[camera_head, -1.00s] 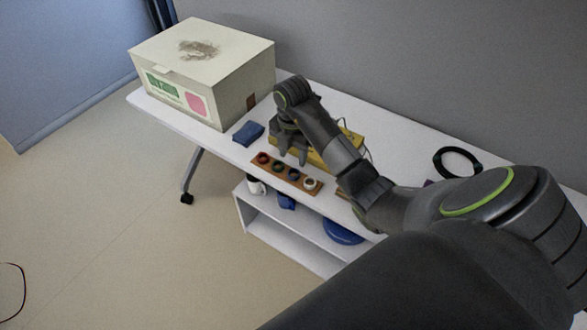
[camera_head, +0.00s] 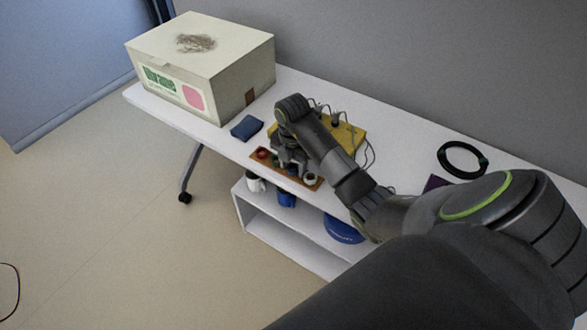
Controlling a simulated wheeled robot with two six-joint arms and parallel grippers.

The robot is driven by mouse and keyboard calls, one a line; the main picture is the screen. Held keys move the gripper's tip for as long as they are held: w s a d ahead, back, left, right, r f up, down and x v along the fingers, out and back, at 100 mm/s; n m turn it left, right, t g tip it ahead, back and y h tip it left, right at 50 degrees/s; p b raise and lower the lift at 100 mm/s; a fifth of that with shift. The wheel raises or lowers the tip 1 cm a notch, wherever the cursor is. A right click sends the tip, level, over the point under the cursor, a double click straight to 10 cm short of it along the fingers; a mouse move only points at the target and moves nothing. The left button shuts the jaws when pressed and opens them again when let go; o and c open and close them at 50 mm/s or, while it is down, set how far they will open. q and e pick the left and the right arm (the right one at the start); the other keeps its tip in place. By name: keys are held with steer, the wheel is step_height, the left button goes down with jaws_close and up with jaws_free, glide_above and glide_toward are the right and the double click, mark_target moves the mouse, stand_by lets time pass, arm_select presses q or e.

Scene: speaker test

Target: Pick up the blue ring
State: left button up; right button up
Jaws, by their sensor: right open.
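A brown wooden strip (camera_head: 285,176) lies along the front edge of the white table. It carries a red ring (camera_head: 263,154) at its left end and a white ring (camera_head: 310,179) at its right end. A dark ring (camera_head: 276,159) sits beside the red one; its colour is hard to tell. My right gripper (camera_head: 291,167) is open and points down over the middle of the strip, hiding part of it. I cannot make out a blue ring for certain, or whether the fingers touch a ring. My left gripper is not in view.
A large white box (camera_head: 205,50) stands on the table's left end, with a folded blue cloth (camera_head: 246,128) near it. A yellow board (camera_head: 348,138) with wires lies behind my right arm. A black cable loop (camera_head: 462,174) lies right. Mugs and a blue item (camera_head: 342,231) sit on the shelf below.

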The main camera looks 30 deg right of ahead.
steer(key=shift+c, duration=0.2)
steer(key=c, duration=0.5)
